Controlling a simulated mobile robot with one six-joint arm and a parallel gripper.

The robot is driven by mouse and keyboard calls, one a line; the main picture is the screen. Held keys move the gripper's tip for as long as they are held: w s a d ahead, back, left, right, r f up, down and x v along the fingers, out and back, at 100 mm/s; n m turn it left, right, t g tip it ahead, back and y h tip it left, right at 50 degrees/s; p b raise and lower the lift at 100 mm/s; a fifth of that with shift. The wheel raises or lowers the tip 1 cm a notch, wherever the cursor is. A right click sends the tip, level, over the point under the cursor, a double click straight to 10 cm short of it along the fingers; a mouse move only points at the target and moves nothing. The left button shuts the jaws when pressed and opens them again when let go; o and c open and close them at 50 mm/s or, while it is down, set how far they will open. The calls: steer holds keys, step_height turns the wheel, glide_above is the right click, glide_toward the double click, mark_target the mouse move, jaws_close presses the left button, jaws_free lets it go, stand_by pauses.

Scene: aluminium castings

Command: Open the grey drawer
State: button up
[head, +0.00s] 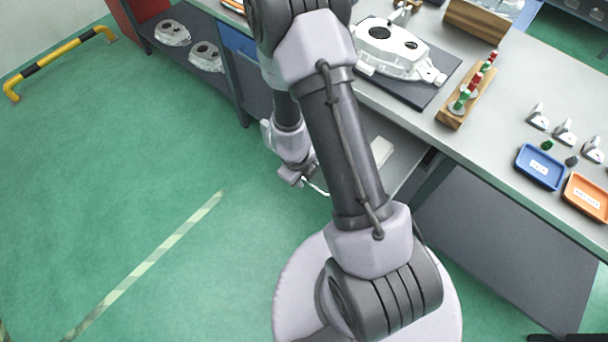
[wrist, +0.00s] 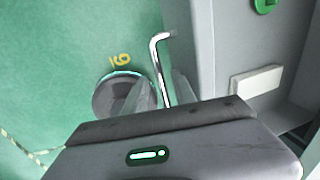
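The grey drawer (head: 405,167) stands out from under the bench, partly hidden behind my arm in the head view. In the wrist view its grey front panel (wrist: 190,50) runs upright, with the open inside to its right. A white block (wrist: 255,82) and a green round piece (wrist: 265,4) lie inside. The bright bar handle (wrist: 160,65) is on the outer side of the front. My gripper (wrist: 161,84) has its two fingers on either side of the handle, with small gaps showing, so it looks open. In the head view my gripper (head: 308,182) is low, left of the drawer.
The bench top (head: 490,135) carries a large casting (head: 390,50) on a dark mat, a wooden rack (head: 466,98), a blue tray (head: 540,167) and an orange tray (head: 587,197). A blue drawer (head: 238,42) is farther along.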

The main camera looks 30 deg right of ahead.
steer(key=s+a+r+p, duration=0.1)
steer(key=a+r+p, duration=0.2)
steer(key=r+p, duration=1.1)
step_height(320, 180, up, 3)
steer(key=shift+r, duration=0.1)
steer(key=shift+s+a, duration=0.1)
